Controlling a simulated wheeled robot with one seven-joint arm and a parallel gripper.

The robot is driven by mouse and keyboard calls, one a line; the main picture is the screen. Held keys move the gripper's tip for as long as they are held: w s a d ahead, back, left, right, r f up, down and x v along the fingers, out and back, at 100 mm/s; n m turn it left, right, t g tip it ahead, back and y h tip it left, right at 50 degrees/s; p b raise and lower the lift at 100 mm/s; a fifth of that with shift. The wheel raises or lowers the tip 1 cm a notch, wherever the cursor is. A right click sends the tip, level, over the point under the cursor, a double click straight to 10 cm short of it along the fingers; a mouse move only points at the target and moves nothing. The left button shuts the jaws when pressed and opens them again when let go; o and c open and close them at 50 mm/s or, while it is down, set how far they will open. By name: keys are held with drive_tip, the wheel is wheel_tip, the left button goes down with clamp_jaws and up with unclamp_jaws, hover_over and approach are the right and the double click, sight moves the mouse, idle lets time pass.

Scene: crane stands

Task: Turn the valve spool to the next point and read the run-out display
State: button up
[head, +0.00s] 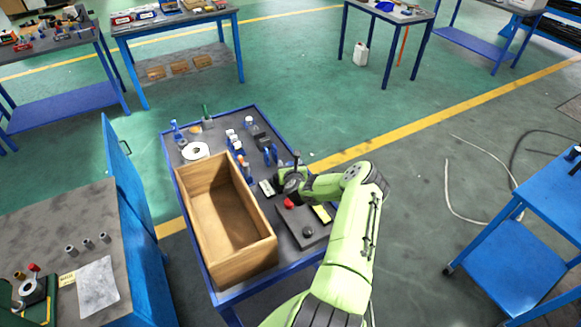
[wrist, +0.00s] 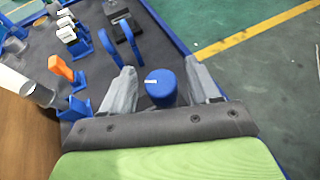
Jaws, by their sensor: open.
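My gripper (head: 285,174) is low over the blue-edged bench, right of the wooden crate. In the wrist view my gripper (wrist: 161,86) is open, its two grey fingers on either side of a blue round knob or cylinder (wrist: 160,92) with a white mark on top. Whether the fingers touch it I cannot tell. Two blue upright supports (wrist: 107,50) stand just beyond. A shiny grey cylinder (wrist: 28,86) lies at the left; I cannot tell whether it is the valve spool. A dark small device (wrist: 122,22) stands at the back; no reading is legible.
The open wooden crate (head: 188,200) fills the bench's left front. A white ring (head: 195,150) lies behind it. A dark plate with a red knob (head: 289,203) is close under my arm. An orange block (wrist: 60,68) is near the supports.

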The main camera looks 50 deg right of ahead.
drive_tip(key=b+v, duration=0.3)
drive_tip(key=v, duration=1.2)
drive_tip(key=shift+s+a, duration=0.2)
drive_tip(key=shift+s, duration=0.1)
